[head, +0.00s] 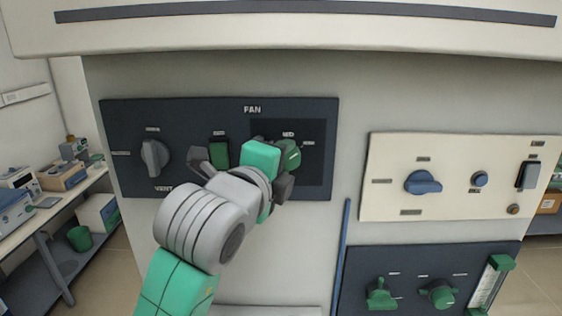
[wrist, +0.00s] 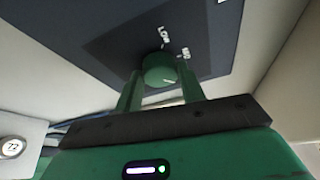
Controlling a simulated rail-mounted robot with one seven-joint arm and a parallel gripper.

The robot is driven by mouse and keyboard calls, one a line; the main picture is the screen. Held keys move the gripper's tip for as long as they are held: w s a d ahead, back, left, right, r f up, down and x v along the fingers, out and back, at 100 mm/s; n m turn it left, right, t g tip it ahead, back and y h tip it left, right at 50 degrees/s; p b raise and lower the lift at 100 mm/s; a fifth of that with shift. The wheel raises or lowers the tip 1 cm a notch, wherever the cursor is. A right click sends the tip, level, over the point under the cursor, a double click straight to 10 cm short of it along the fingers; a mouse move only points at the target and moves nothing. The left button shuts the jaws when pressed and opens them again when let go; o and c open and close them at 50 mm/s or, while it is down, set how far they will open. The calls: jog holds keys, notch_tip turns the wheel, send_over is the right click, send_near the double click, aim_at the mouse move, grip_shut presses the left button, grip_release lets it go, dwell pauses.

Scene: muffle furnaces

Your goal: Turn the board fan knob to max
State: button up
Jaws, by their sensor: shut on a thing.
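The fan board (head: 225,104) is a dark panel marked FAN on the wall in the head view. Its round green fan knob (head: 292,152) sits on the darker right section, partly hidden by my gripper. In the wrist view the knob (wrist: 158,68) is between my two green fingers, with a LOW label above it and a MED label to its right. A pale line on the knob's face points to the right. My gripper (wrist: 160,82) is shut on the knob. No MAX label is readable.
The same board has a grey knob (head: 154,157) at left and a dark green switch (head: 219,150). A cream panel (head: 378,150) with a blue knob (head: 423,183) is at right. Below it is a dark panel with green valves (head: 381,294). A blue vertical pipe (head: 342,255) runs beside it.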

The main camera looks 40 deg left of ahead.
jog(key=shift+r+m, duration=0.1)
jog(key=shift+m, duration=0.4)
jog(key=shift+m+g, duration=0.3)
jog(key=shift+g, duration=0.1)
jog(key=o, duration=1)
jog(key=b+v, duration=0.2)
jog(key=v, duration=0.6)
jog(key=shift+w, duration=0.1)
